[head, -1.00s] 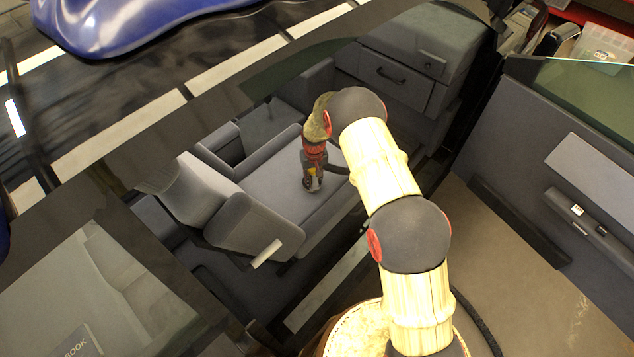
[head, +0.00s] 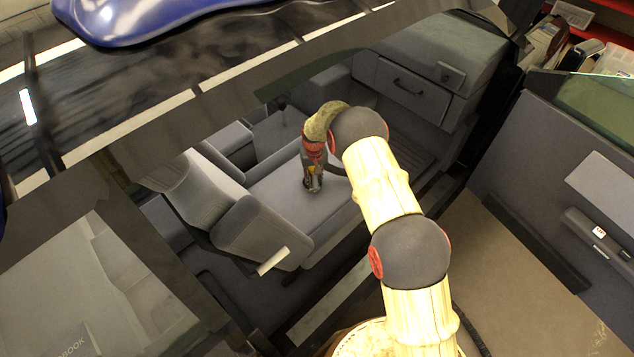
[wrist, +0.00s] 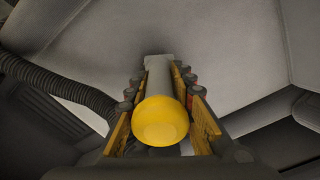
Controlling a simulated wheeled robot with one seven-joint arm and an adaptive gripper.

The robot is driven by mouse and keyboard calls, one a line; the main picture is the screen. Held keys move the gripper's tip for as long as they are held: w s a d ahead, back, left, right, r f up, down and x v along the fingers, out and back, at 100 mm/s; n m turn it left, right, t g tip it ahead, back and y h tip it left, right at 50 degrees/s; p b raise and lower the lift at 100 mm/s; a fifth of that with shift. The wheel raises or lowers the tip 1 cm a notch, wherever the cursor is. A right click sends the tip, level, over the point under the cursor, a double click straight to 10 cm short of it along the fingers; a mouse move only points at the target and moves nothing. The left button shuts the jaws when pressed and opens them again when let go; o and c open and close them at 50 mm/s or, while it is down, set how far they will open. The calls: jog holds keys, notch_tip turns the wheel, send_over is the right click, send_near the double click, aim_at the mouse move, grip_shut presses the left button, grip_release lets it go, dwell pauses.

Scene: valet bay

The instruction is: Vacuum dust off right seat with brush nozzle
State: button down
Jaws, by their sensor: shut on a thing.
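The right seat (head: 282,205) is a grey car seat seen through the open door in the head view. Its cushion fills most of the wrist view (wrist: 225,60). My gripper (head: 312,180) points down over the cushion. In the wrist view my gripper (wrist: 160,100) is shut on the brush nozzle (wrist: 160,121), a tool with a rounded yellow end and a grey body. The far end of the nozzle is at or just above the cushion; I cannot tell whether it touches. A ribbed dark hose (wrist: 60,84) runs to the left. I cannot make out dust on the cushion.
The dashboard with a drawer-like glovebox (head: 415,88) stands beyond the seat. The seat backrest (head: 205,190) is at the left. The open door (head: 560,190) is at the right. A centre console (head: 230,145) lies behind the cushion.

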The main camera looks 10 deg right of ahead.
aim_at(312, 169)
jog(key=shift+w+a, duration=0.2)
jog(key=shift+w, duration=0.1)
jog(key=shift+w+a+r, duration=0.1)
jog(key=shift+w+r, duration=0.05)
jog(key=shift+r, duration=0.05)
jog(key=shift+r+p, duration=1.1)
jog(key=shift+r, duration=1)
